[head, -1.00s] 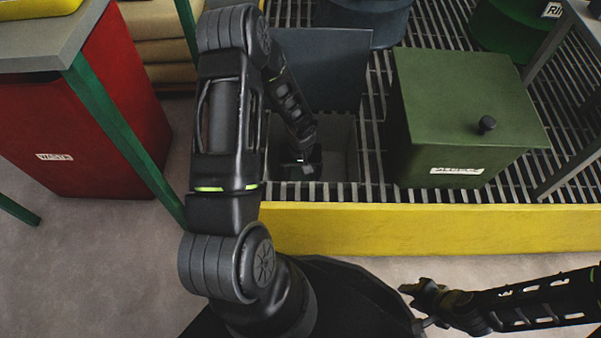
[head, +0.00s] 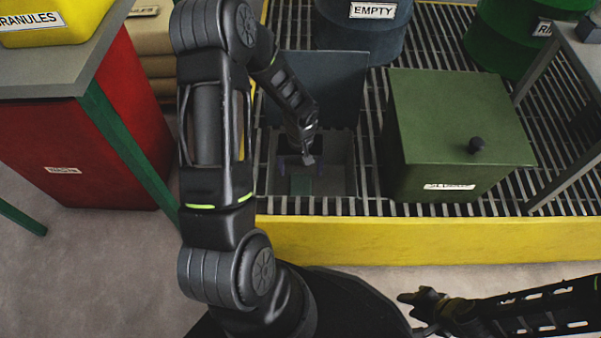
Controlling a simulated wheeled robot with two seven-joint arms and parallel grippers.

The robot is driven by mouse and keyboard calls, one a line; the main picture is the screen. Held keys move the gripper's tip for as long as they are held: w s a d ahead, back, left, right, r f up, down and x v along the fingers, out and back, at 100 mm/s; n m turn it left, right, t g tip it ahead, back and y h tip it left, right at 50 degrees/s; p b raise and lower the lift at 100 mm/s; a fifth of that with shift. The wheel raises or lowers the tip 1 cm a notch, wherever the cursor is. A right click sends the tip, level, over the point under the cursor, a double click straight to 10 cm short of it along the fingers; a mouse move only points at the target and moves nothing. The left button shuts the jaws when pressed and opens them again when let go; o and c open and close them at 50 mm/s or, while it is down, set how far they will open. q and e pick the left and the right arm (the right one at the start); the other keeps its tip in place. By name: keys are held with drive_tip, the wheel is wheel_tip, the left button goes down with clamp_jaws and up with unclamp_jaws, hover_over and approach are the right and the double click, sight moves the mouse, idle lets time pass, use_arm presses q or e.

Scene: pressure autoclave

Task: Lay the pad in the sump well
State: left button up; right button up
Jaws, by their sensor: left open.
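The sump well (head: 343,178) is a square grey opening in the slatted grating, with its dark lid (head: 335,85) standing raised behind it. A small dark green patch, which looks like the pad (head: 300,185), lies flat on the well floor, inside the walls. My left gripper (head: 300,166) points down into the well, above and just behind the pad. It is open, and its bluish fingertips are apart from the pad.
A green box with a knob (head: 455,115) stands on the grating right of the well. Blue (head: 360,30) and green (head: 510,40) drums stand behind. A yellow kerb (head: 430,240) runs along the front. A red bin (head: 70,160) and a table (head: 70,75) are at left.

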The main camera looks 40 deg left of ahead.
use_arm(q)
drive_tip(key=shift+r, duration=0.65)
